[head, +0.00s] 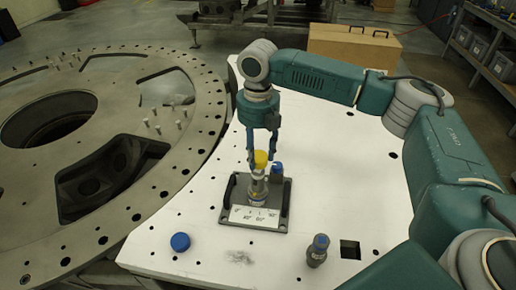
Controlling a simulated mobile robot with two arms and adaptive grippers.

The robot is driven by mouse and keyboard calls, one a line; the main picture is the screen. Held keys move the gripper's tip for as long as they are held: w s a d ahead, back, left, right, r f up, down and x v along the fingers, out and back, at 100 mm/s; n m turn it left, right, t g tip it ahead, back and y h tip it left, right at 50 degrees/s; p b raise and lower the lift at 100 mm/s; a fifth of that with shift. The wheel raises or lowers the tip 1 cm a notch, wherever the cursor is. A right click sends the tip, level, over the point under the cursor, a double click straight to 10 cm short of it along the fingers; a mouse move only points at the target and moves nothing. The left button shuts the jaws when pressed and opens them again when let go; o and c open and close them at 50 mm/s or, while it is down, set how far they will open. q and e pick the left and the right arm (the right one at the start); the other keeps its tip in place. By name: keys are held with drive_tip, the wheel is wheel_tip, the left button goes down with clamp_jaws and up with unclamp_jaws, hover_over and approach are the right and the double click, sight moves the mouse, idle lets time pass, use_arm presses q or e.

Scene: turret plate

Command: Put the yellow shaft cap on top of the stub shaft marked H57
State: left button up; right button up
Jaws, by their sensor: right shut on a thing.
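My right gripper (261,165) points down over the dark fixture plate (280,222) and is shut on the yellow shaft cap (261,156). The cap is right above a metallic stub shaft (258,188) standing on the plate; I cannot tell whether cap and shaft touch. A white label strip with small marks lies along the plate's front, but I cannot read H57 on it. A blue-topped piece (277,169) stands just right of the gripper, partly hidden by it. My left gripper is not in view.
A blue cap (180,242) lies at the front left of the white table (345,150). A dark shaft with a blue top (317,252) stands at the front right, near a square hole (350,249). The large turret plate (200,85) fills the left. The table's right side is clear.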

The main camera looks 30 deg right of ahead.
drive_tip(key=shift+f, duration=2.55)
drive_tip(key=o, duration=1)
